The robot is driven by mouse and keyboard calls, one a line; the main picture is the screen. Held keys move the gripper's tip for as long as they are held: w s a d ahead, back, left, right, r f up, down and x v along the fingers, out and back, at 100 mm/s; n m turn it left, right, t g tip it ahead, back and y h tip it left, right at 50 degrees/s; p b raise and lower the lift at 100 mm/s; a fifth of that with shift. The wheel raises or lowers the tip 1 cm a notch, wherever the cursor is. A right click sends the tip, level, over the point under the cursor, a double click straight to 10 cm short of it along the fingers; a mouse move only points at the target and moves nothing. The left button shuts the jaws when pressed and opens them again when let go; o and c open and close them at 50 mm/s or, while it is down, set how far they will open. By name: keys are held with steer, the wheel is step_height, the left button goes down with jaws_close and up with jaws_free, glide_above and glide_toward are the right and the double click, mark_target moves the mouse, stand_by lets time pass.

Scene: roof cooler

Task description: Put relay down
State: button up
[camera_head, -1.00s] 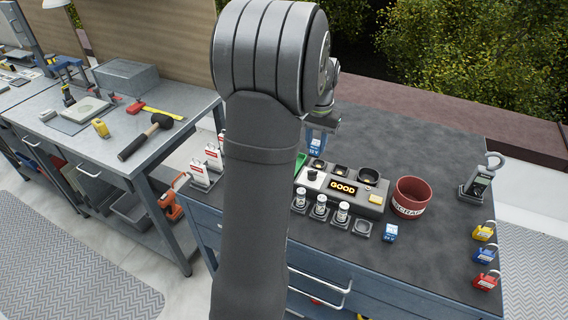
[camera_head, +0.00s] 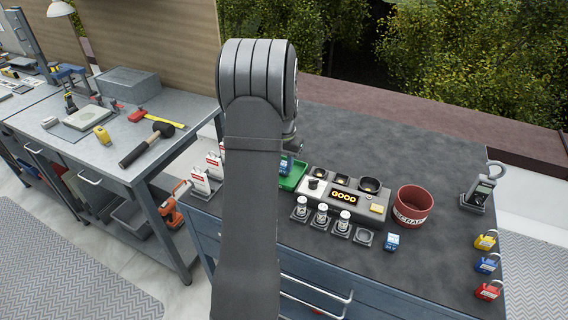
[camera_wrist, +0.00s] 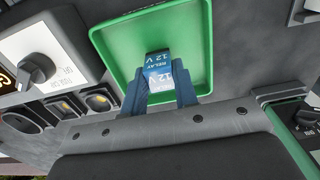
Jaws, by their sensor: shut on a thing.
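The relay (camera_wrist: 160,66) is a small blue block with a white label reading "RELAY 12 V". My gripper (camera_wrist: 160,88) is shut on it, one dark blue finger on each side. In the wrist view the relay is over the green tray (camera_wrist: 196,20); I cannot tell whether it touches the tray floor. In the head view the blue relay (camera_head: 284,167) shows beside my arm at the green tray (camera_head: 299,174). My arm hides the tray's left part there.
The tester with the lit "GOOD" display (camera_head: 344,196) stands right of the tray. Several small cylinders in square holders sit before it. Another blue block (camera_head: 391,242) lies near the red scrap bin (camera_head: 412,205). White-and-red tagged items (camera_head: 200,180) stand left. The bench behind is clear.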

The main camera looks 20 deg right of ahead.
steer(key=shift+f, duration=0.25)
steer(key=o, duration=1)
steer(key=shift+o, duration=0.2)
step_height(320, 180, up, 12)
steer(key=shift+r, duration=0.15)
step_height(320, 180, down, 12)
steer(key=shift+f, duration=0.1)
steer(key=shift+r, duration=2)
